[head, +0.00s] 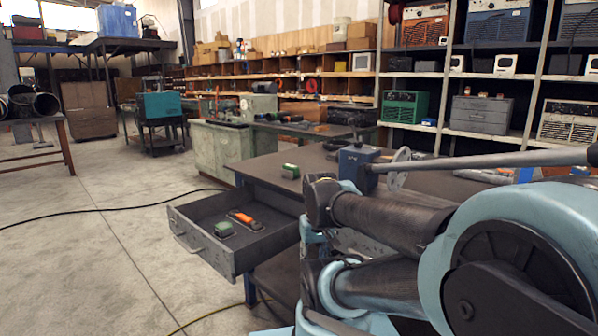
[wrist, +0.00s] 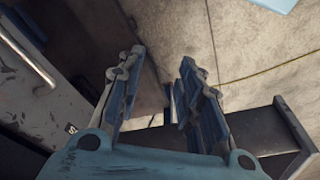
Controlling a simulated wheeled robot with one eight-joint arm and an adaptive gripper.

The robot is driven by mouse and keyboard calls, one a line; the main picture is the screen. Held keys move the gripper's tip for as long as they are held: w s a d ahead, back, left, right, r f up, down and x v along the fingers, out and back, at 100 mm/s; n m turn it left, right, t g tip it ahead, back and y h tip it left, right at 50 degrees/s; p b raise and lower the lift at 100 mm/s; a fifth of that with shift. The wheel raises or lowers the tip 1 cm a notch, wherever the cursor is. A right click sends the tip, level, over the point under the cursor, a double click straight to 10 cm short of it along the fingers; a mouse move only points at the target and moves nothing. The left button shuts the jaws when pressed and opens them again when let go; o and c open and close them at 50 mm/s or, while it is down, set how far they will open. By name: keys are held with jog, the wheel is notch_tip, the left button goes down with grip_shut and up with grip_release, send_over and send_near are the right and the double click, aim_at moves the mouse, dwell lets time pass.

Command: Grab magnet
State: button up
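I cannot tell for sure which thing is the magnet. The open drawer (head: 190,240) holds a small green block (head: 223,229) and an orange and black item (head: 242,218). Another small green block (head: 290,171) sits on the dark tabletop above. My gripper (wrist: 161,56) is open in the wrist view, its two fingers apart with nothing between them. Bare floor shows beyond the fingertips. None of these small items shows in the wrist view. In the head view my arm fills the lower right and I cannot make out the gripper's fingers.
The workbench (head: 262,165) carries a blue vise (head: 358,165). In the wrist view a grey panel with a metal handle (wrist: 28,50) is close on the left, and a dark ledge (wrist: 262,143) lies at lower right. Cables cross the otherwise open concrete floor (head: 90,235).

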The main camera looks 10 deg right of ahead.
jog(key=shift+w, duration=0.4)
jog(key=shift+d, duration=0.1)
jog(key=o, duration=0.4)
jog(key=shift+s+r, duration=0.1)
jog(key=shift+r, duration=0.05)
jog(key=shift+o, duration=1.3)
jog(key=shift+w+r, duration=0.2)
jog(key=shift+r, duration=0.45)
jog(key=shift+w+r, duration=0.15)
jog(key=shift+r, duration=0.45)
notch_tip(320, 180, up, 26)
jog(key=n+t+y, duration=0.1)
jog(key=n+y, duration=0.2)
jog(key=n, duration=0.4)
send_over(292, 166)
jog(key=s+d, duration=0.3)
jog(key=s, duration=0.2)
jog(key=x, duration=1.1)
jog(key=w+x, duration=0.1)
jog(key=x, duration=0.4)
jog(key=shift+w+d+f, duration=0.1)
jog(key=shift+d+f, duration=0.05)
jog(key=shift+d, duration=0.2)
